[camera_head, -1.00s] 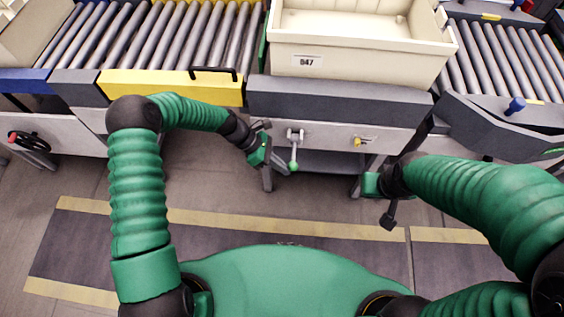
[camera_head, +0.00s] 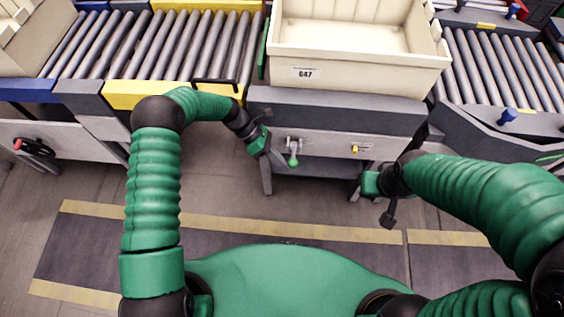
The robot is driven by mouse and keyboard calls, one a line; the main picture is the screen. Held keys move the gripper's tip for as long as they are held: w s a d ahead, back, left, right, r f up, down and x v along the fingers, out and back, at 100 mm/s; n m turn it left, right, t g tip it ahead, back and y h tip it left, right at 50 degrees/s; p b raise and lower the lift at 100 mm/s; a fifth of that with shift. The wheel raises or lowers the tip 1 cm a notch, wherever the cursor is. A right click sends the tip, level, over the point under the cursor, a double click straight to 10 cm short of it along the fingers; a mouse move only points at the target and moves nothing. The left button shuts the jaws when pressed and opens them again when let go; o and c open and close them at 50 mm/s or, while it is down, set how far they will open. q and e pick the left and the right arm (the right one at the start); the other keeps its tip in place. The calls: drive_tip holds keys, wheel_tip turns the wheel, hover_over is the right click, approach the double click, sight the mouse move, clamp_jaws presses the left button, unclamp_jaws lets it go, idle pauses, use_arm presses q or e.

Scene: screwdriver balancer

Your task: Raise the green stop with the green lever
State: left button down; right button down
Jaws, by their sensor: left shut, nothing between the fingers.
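The green lever (camera_head: 293,161) is a short grey rod with a green ball knob, mounted on the front panel below the large cream crate. It slants out from the panel, with its knob lower than its mount. My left gripper (camera_head: 281,160) is shut and empty just left of the knob; whether it touches the lever is unclear. The green stop (camera_head: 263,48) appears as a narrow green upright strip beside the crate's left side; the crate partly hides it. My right gripper (camera_head: 388,214) hangs away from the panel, its fingers unclear.
The cream crate (camera_head: 360,72), labelled 047, rests above the panel. A yellow-tipped lever (camera_head: 357,149) is right of the green one. Roller conveyors (camera_head: 175,45) lie left and right. Another cream crate (camera_head: 22,40) is at far left. A blue knob (camera_head: 508,115) is at right.

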use_arm(q)
drive_tip(key=shift+r, duration=0.1)
drive_tip(key=w+a+r, duration=0.2)
drive_tip(key=a, duration=0.6)
drive_tip(key=shift+w+a+r+b, duration=0.2)
drive_tip(key=shift+a+r+b, duration=0.1)
drive_tip(key=shift+a+r, duration=0.05)
use_arm(e)
drive_tip(key=shift+s+a+f, duration=0.1)
drive_tip(key=shift+a+f, duration=0.15)
drive_tip(key=shift+a, duration=0.05)
use_arm(q)
drive_tip(key=shift+a, duration=0.1)
use_arm(e)
drive_tip(key=shift+a, duration=0.15)
